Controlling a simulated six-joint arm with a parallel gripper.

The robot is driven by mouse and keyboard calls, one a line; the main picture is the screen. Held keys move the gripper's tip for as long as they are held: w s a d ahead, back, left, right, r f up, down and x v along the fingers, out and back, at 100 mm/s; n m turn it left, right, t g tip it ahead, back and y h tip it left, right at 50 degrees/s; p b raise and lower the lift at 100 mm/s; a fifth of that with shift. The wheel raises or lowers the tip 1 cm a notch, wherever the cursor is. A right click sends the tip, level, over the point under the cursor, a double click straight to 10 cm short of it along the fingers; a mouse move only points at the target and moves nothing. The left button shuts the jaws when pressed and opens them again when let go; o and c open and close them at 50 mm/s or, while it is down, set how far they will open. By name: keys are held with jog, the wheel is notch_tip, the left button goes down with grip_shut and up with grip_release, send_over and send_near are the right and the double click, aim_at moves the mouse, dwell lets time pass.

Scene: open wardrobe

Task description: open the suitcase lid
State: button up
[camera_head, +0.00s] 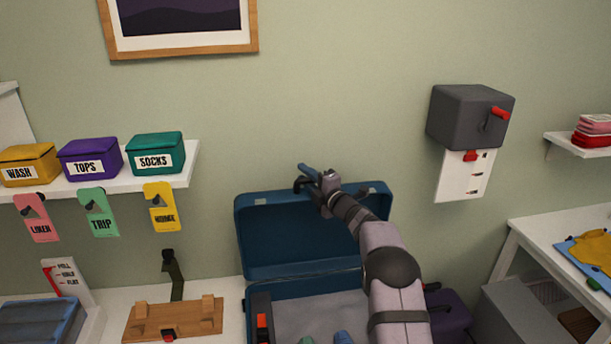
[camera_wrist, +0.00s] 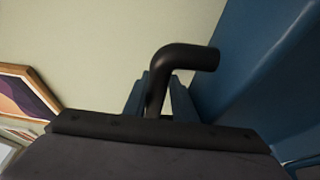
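The blue suitcase (camera_head: 303,289) stands open on the white surface. Its lid (camera_head: 285,235) is raised about upright, near the wall, and fills the right of the wrist view (camera_wrist: 265,60). My gripper (camera_head: 312,175) is at the lid's top edge, with my arm crossing in front of the suitcase's right side. In the wrist view a black bent handle (camera_wrist: 185,58) runs between my blue fingers (camera_wrist: 162,98), which appear closed around it. The handle's lower part is hidden by the gripper body.
Left of the suitcase are a wooden stand (camera_head: 172,320) and a shelf (camera_head: 150,183) with yellow, purple and teal boxes. A grey wall box (camera_head: 470,117) with a red handle hangs at right. A white table (camera_head: 560,235) stands far right. The wall above the lid is clear.

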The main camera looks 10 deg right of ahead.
jog(key=shift+f, duration=0.25)
jog(key=shift+b+v, duration=1.9)
jog(key=shift+v, duration=1.1)
jog(key=shift+s+d+r, duration=0.15)
jog(key=shift+s+d, duration=0.15)
jog(key=shift+s, duration=0.35)
jog(key=shift+s+b, duration=0.1)
jog(key=shift+b, duration=0.25)
jog(key=b+v, duration=0.5)
jog(key=v, duration=0.8)
jog(key=shift+s+d+r, duration=0.2)
jog(key=shift+s+d, duration=0.05)
jog(key=shift+b, duration=0.3)
